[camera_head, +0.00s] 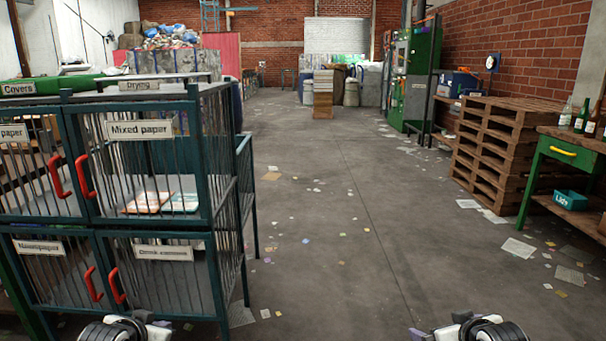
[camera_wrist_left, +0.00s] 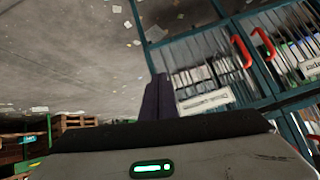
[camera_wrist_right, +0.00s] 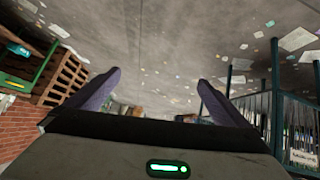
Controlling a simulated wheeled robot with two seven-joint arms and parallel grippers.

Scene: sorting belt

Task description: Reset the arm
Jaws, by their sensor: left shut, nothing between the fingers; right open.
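My left arm shows at the bottom left edge of the head view; its gripper (camera_wrist_left: 160,97) appears in the left wrist view with the fingers together and nothing between them. The cage of barred doors stands behind it there. My right arm shows at the bottom right of the head view. My right gripper (camera_wrist_right: 157,90) appears in the right wrist view with its two dark fingers wide apart and nothing between them, over open floor. Both grippers' fingertips are out of sight in the head view.
A barred cage cabinet (camera_head: 190,105) with red handles stands close on the left. Wooden pallets (camera_head: 500,150) and a green table (camera_head: 570,150) with bottles and a teal bin (camera_head: 570,199) stand on the right. The floor (camera_head: 330,190) between is open, with scattered paper scraps.

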